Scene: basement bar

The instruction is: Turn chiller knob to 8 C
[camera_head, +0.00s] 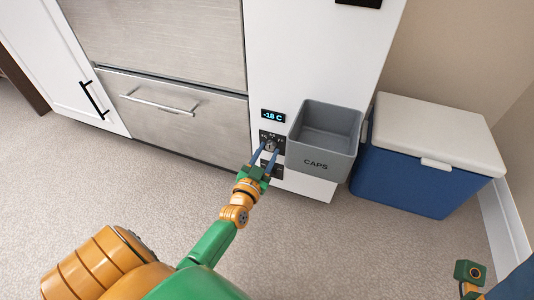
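The chiller's display (272,116) reads -18 C on the white panel. The small grey chiller knob (270,146) sits below it on a dark dial plate. My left gripper (265,153) reaches up to the knob, with its two blue fingers spread on either side of it. Whether the fingers touch the knob is too small to tell. My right arm shows only in part at the lower right corner, and its gripper fingers are not visible.
A grey bin marked CAPS (318,163) juts out just right of the knob. A blue cooler with a white lid (405,184) stands further right. Steel drawers (180,118) with a bar handle are to the left. The carpet (120,185) in front is clear.

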